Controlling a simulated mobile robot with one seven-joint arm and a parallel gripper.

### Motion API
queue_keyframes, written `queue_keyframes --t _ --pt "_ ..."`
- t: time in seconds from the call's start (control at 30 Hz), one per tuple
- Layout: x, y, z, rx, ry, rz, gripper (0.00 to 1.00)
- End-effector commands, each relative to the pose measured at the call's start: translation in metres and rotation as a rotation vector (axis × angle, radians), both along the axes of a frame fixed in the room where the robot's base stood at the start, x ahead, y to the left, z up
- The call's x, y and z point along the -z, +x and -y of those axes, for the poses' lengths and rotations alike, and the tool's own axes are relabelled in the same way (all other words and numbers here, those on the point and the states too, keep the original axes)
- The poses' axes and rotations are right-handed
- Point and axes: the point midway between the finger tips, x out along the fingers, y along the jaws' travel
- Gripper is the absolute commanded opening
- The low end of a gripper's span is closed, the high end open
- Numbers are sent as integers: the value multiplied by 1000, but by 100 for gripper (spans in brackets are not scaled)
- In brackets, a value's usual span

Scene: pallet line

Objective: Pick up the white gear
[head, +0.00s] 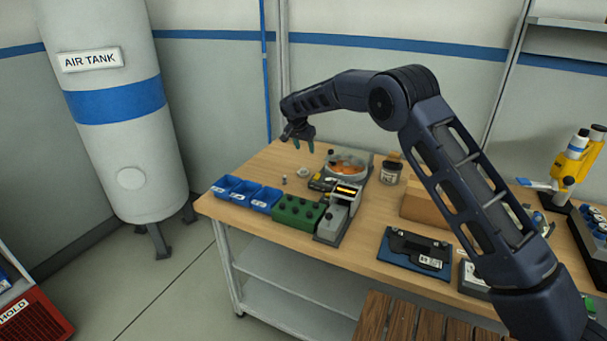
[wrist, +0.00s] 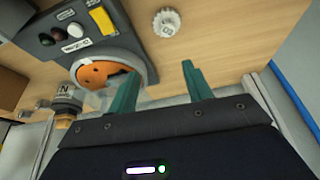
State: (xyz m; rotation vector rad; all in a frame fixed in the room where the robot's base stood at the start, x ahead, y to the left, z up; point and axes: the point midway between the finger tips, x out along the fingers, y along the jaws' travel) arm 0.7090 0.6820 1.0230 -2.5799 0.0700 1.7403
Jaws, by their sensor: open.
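The white gear (wrist: 166,22) lies flat on the wooden table in the wrist view, near the top edge of the picture. In the head view it is a small pale disc (head: 302,172) left of a round clear-sided dish. My gripper (head: 304,147) is over the far part of the table, apart from the gear. In the wrist view my gripper (wrist: 160,72) has its two green fingers spread, with only bare table between their tips.
The dish with orange contents (head: 347,164) belongs to a grey device close to the gear. Blue bins (head: 246,194), a green block (head: 299,211) and a jar (head: 391,170) stand nearby.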

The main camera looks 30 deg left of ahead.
Motion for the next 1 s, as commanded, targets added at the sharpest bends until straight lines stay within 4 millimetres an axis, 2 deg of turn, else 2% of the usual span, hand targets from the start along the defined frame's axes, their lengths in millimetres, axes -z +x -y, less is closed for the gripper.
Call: queue_keyframes --t 0.1,0.2,0.37,0.6,0.87,1.0 --pt "16 -11 -19 -3 -1 6 50" --pt "21 -13 -25 -3 1 9 50" --pt "34 -9 -25 -2 0 9 50" --pt "65 4 -23 -2 -1 8 50" --pt "79 10 -22 -2 -1 9 50" --pt "96 15 -20 -2 -1 8 50"
